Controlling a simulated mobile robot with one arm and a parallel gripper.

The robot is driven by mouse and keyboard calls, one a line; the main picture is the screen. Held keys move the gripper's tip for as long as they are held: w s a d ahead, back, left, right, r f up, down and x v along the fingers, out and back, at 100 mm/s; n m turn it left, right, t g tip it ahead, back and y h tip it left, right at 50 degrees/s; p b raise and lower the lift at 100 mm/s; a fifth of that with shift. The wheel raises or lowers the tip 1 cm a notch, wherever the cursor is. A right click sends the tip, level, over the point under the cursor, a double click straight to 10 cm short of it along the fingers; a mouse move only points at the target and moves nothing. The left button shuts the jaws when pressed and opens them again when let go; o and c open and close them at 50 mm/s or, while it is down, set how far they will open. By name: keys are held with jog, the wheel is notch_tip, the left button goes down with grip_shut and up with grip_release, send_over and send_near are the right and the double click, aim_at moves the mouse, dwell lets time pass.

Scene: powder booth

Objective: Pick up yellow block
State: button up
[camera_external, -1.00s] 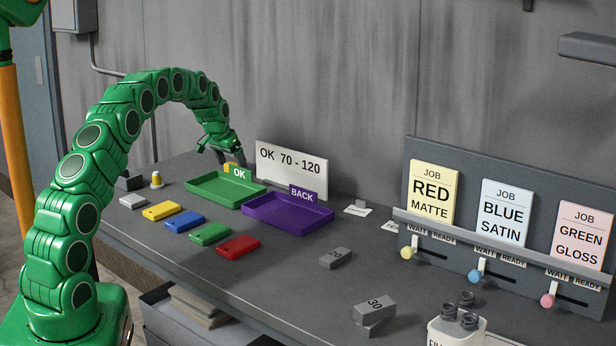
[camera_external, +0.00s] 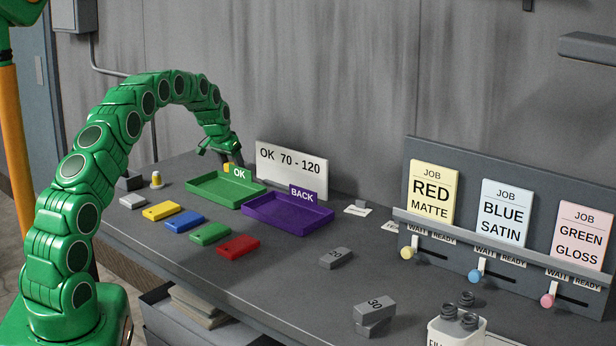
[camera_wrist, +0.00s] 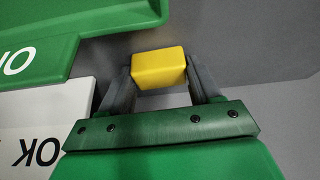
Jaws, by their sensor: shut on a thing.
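My gripper (camera_wrist: 157,80) is shut on a small yellow block (camera_wrist: 158,68), which sits between the two grey fingertips in the wrist view. In the external view my gripper (camera_external: 232,160) is behind the green OK tray, and only a bit of the yellow block (camera_external: 227,168) shows beside the OK tag. Whether the block touches the bench is hidden there. A flat yellow piece (camera_external: 161,211) with a hole lies on the bench at the left, apart from my gripper.
The green OK tray (camera_external: 205,197) and the purple BACK tray (camera_external: 290,221) look empty. A white sign (camera_external: 293,167) stands behind them. Blue (camera_external: 184,222), green (camera_external: 209,234) and red (camera_external: 238,246) flat pieces lie in front.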

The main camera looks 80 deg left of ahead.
jog(key=shift+r, duration=1.4)
jog(key=shift+s+d+r, duration=0.25)
jog(key=shift+d+r, duration=0.2)
jog(key=shift+r, duration=0.25)
jog(key=d+r, duration=0.1)
jog(key=s+d+r, duration=0.1)
jog(key=r, duration=0.1)
jog(key=s+d+r, duration=0.1)
jog(key=d+r, duration=0.1)
jog(key=shift+r, duration=0.15)
jog(key=shift+c, duration=0.2)
jog(key=s+d, duration=0.1)
jog(key=s+d+r, duration=0.1)
jog(key=d, duration=0.1)
jog(key=d+r, duration=0.1)
jog(key=d, duration=0.1)
jog(key=shift+s+r, duration=0.25)
jog(key=shift+s, duration=0.15)
jog(key=shift+c, duration=0.4)
jog(key=shift+s+d+r, duration=0.3)
jog(key=shift+d, duration=0.35)
jog(key=shift+s+d+r, duration=0.25)
jog(key=shift+s+d, duration=0.05)
jog(key=shift+d, duration=0.3)
